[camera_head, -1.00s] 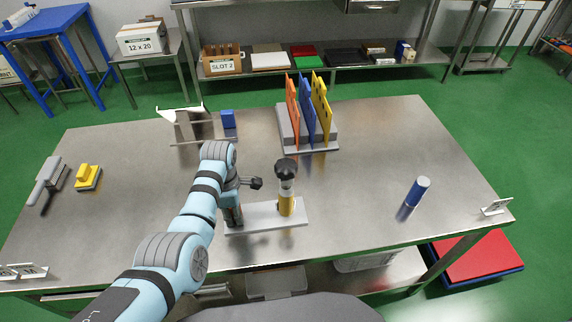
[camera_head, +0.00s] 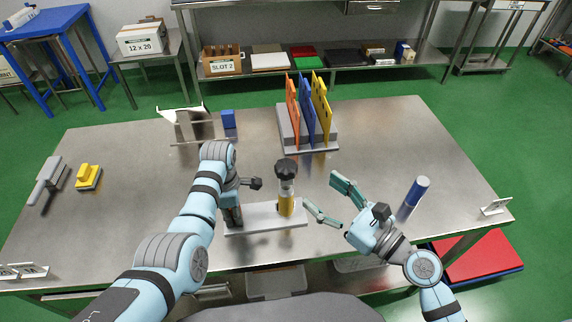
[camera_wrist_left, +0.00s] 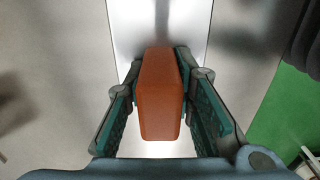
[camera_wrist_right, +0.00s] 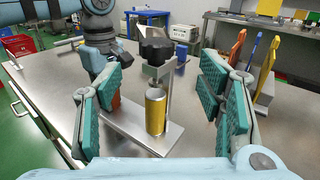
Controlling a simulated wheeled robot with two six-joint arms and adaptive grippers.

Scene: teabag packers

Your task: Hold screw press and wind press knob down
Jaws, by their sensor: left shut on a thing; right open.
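The screw press stands near the table's front middle, with a flat pale base (camera_head: 265,228) and a black lobed knob (camera_head: 286,168) on top. A yellow cylinder (camera_head: 286,206) stands upright under the knob. My left gripper (camera_wrist_left: 160,75) is shut on the press's orange-red grip block (camera_wrist_left: 161,100), at the base's left end; in the head view my arm mostly hides it. My right gripper (camera_head: 322,192) is open and empty, to the right of the press. In the right wrist view the knob (camera_wrist_right: 156,48) lies ahead between the spread fingers, apart from them.
A blue cylinder (camera_head: 417,191) stands right of my right gripper. A rack (camera_head: 318,146) with orange, blue and yellow boards stands behind the press. A yellow block (camera_head: 88,175) and a grey tool (camera_head: 48,178) lie far left. The table between press and rack is clear.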

